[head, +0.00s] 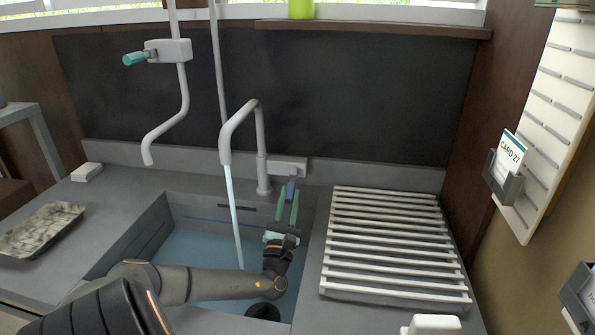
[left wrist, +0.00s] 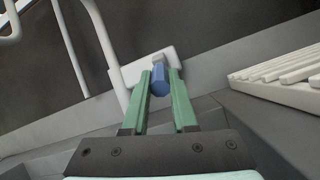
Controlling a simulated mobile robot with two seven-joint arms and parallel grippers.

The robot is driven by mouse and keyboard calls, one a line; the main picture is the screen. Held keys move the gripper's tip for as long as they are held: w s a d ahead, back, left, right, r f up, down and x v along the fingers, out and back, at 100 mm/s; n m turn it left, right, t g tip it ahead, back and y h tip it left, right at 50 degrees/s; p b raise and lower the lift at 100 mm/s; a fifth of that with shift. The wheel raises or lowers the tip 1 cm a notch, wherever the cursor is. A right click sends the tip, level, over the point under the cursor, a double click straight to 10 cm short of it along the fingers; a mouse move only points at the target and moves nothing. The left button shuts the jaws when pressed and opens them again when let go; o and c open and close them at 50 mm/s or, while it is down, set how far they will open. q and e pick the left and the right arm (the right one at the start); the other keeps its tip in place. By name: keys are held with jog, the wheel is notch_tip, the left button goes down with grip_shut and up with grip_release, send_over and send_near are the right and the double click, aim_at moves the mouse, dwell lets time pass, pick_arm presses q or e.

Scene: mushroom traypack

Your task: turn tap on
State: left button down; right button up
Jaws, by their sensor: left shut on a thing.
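The grey tap (head: 262,140) stands behind the sink, and a pale stream of water (head: 232,210) falls from its spout into the sink (head: 150,232). A white block (head: 285,166) beside the tap carries a blue handle (head: 291,187). My left gripper (head: 287,197) reaches over the sink from the front with its green fingers at this handle. In the left wrist view the blue handle (left wrist: 160,84) sits between the two fingertips, and the gripper is shut on it. My right gripper is not in view.
A white slatted drainer (head: 395,245) lies right of the sink. A second pipe with a teal handle (head: 134,58) hangs at the upper left. A mottled tray (head: 42,230) lies on the left counter. A card (head: 511,150) stands in a wall holder at the right.

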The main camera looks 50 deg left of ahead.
aim_at(289, 195)
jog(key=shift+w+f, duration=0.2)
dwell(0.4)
pick_arm(q)
jog(key=c, duration=0.7)
grip_release()
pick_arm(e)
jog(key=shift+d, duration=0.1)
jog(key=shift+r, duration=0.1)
pick_arm(q)
jog(key=shift+r, duration=0.45)
notch_tip(289, 195, up, 3)
jog(key=shift+f+p, duration=0.1)
jog(key=shift+p, duration=0.4)
jog(key=s+d+r+p, duration=0.3)
jog(key=s+d+r, duration=0.6)
jog(key=d, duration=0.1)
jog(key=shift+d+r, duration=0.15)
jog(key=shift+d, duration=0.2)
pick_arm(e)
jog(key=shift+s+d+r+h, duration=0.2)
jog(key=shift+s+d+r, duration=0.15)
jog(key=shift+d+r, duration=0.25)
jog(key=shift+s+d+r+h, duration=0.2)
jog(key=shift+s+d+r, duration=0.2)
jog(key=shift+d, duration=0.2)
